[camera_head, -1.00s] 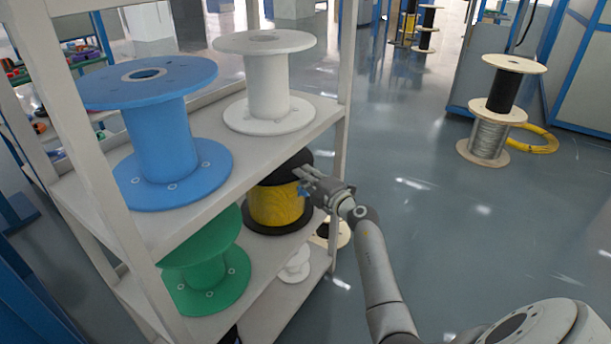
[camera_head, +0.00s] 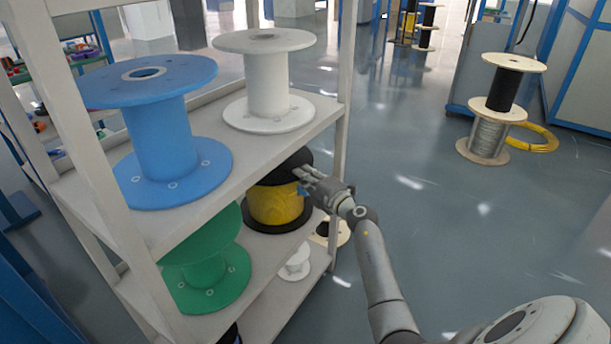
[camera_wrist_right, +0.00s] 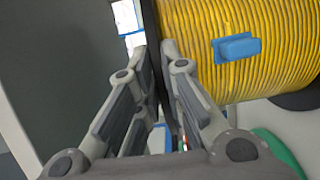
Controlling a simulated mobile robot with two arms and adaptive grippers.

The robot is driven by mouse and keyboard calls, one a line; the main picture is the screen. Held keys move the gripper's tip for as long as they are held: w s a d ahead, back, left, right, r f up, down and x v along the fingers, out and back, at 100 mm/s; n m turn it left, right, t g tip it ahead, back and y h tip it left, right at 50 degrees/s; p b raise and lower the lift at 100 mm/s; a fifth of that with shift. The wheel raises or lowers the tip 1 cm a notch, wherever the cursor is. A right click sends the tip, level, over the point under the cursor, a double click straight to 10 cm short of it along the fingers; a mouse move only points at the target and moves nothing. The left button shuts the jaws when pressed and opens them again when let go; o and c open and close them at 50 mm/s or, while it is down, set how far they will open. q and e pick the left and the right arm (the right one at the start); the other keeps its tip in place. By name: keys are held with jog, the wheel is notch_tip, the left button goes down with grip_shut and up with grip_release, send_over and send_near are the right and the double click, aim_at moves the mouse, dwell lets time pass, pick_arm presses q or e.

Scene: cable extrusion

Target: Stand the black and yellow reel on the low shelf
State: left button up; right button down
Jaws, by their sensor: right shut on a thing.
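The black and yellow reel (camera_head: 277,204) is inside the rack, below the upper shelf and behind the green reel. Its yellow winding and lower black flange show; the upper shelf partly hides its top flange. My right gripper (camera_head: 303,178) is shut on the edge of the top black flange from the right side. In the right wrist view the dark flange edge runs between the fingers (camera_wrist_right: 155,50), beside the yellow winding (camera_wrist_right: 265,30) with its blue tab. The low shelf (camera_head: 268,290) lies under the reel; I cannot tell whether the reel touches it. My left gripper is not in view.
A green reel (camera_head: 205,265) and a small white reel (camera_head: 295,260) are on the low shelf. The upper shelf holds a blue reel (camera_head: 165,140) and a white reel (camera_head: 267,85). A rack post (camera_head: 342,130) stands close to my right gripper.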

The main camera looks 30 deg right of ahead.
jog(key=c, duration=1.5)
grip_release()
jog(key=shift+f, duration=0.1)
jog(key=s, duration=1.2)
jog(key=shift+d, duration=0.2)
